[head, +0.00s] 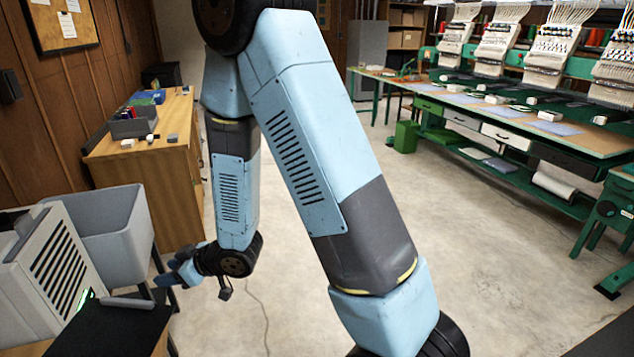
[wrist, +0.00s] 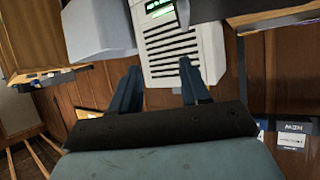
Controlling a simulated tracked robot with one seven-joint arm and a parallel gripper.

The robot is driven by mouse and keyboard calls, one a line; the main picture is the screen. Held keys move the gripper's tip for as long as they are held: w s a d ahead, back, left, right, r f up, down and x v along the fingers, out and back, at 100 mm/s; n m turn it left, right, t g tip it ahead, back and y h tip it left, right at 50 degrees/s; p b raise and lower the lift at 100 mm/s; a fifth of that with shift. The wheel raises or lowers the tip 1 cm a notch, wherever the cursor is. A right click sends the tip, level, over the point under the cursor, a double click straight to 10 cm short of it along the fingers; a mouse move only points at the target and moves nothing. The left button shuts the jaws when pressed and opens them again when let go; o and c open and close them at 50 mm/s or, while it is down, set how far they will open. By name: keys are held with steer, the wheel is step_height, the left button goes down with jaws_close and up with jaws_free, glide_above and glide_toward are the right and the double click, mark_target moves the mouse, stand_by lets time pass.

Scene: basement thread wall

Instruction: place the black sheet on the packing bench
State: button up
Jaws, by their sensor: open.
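My gripper (head: 182,270) hangs at the left in the head view, near the white vented machine and the grey tub. In the wrist view its two fingers (wrist: 161,88) stand apart with nothing between them. A flat black surface (head: 112,332) lies beside the machine at the lower left of the head view; I cannot tell whether it is the black sheet or a dark table top. A wooden bench (head: 140,172) stands against the left wall, possibly the packing bench; its label is not visible.
The white vented machine (head: 52,265) and the grey tub (head: 112,232) are close to my gripper. Small boxes and a grey bin (head: 133,128) sit on the wooden bench. Embroidery machines (head: 495,45) line the right. The concrete floor between is largely clear.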

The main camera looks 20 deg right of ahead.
steer(key=w+d+r+m+t+h, duration=0.2)
steer(key=d+r+m+h, duration=0.5)
steer(key=d+r, duration=1.1)
steer(key=s+d+r+m+g+h, duration=0.1)
steer(key=s+d+r, duration=0.2)
steer(key=s, duration=0.4)
steer(key=s+d+r+m+g+h, duration=0.1)
steer(key=s+d+r, duration=0.2)
steer(key=s+d, duration=0.2)
steer(key=s+d+r+m+g+h, duration=0.1)
steer(key=s+d+r+m, duration=0.1)
steer(key=s, duration=0.8)
steer(key=d+r, duration=0.1)
steer(key=d, duration=0.1)
steer(key=shift+d+r+h, duration=0.3)
steer(key=shift+d+r, duration=0.05)
steer(key=shift+d, duration=0.05)
